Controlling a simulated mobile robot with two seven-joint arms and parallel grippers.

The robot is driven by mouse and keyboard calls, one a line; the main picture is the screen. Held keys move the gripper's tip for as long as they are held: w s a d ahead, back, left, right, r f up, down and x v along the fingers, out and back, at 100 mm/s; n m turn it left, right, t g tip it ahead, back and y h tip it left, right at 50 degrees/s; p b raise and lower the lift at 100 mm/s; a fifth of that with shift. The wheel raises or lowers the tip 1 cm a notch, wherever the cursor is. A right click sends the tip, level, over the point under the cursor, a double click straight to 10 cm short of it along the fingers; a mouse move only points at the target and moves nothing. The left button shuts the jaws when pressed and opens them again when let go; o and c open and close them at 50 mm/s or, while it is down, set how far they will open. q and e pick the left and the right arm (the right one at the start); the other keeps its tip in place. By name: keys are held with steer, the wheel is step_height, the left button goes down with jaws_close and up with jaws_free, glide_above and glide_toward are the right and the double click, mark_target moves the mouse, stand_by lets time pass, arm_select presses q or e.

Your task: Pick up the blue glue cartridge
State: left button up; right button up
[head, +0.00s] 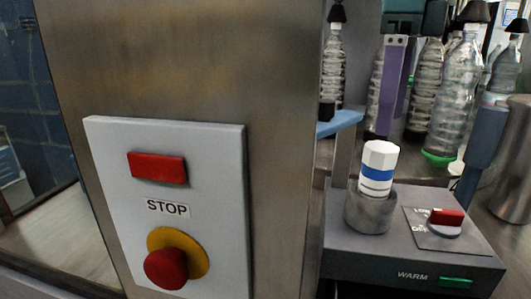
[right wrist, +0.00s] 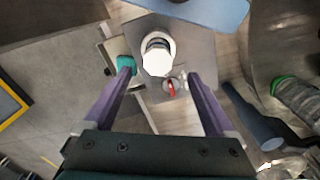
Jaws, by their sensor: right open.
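The glue cartridge (head: 377,168) is white with a blue band and a faceted white top. It stands upright in a round grey cup (head: 369,211) on a grey warmer box. In the right wrist view the cartridge (right wrist: 157,56) is seen from its top end, between the lines of the fingers. My right gripper (head: 391,122) has purple fingers and is above and behind the cartridge in the head view. In the right wrist view the right gripper (right wrist: 160,76) is open and empty, its fingers wide apart. My left gripper is not in view.
A panel with a red STOP button (head: 166,268) is at left on a metal housing.

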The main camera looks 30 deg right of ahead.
mark_target(382, 146)
step_height(382, 146, down, 2)
steer(key=f, duration=0.1)
steer(key=f+p, duration=0.1)
steer(key=f, duration=0.1)
steer(key=f+p, duration=0.1)
steer(key=shift+a+f, duration=0.25)
steer(key=shift+f, duration=0.45)
steer(key=c, duration=0.5)
jaws_close()
